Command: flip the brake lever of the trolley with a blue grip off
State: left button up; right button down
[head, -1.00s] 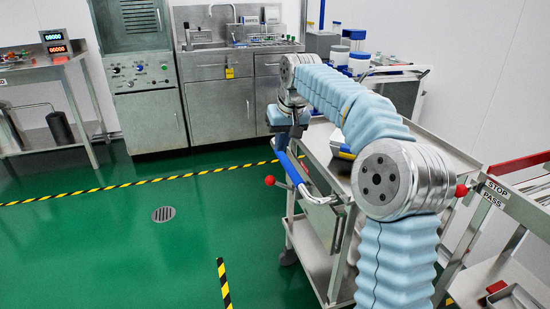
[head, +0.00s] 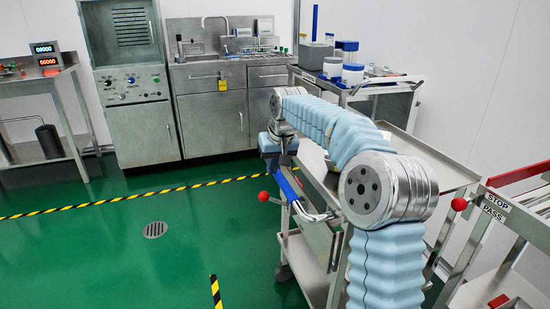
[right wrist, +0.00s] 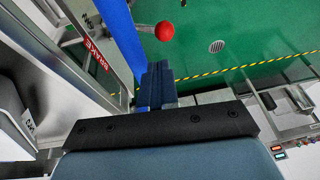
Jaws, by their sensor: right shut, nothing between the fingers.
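The trolley with the blue grip stands at the middle right in the head view; its steel frame (head: 317,240) shows below my right arm. Its blue grip (head: 288,187) also shows in the right wrist view (right wrist: 124,40). The brake lever's red ball (head: 264,196) sticks out to the left of the grip. In the right wrist view the red ball (right wrist: 164,31) is beyond my fingertips, apart from them. A red BRAKE label (right wrist: 97,55) lies left of the grip. My right gripper (right wrist: 158,68) is shut and empty, close beside the blue grip. My left gripper is not in view.
A second trolley with STOP and PASS labels (head: 497,207) and a red ball (head: 459,204) stands at the right. A cart with containers (head: 352,75) and a sink cabinet (head: 219,115) stand behind. Green floor (head: 120,255) is free at the left.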

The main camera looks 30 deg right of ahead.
aim_at(265, 192)
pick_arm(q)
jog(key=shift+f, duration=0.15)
pick_arm(e)
jog(key=x, duration=0.7)
jog(key=shift+s+a+f, duration=0.25)
jog(key=shift+s+a, duration=0.05)
jog(key=shift+a, duration=0.1)
jog(key=shift+a, duration=0.15)
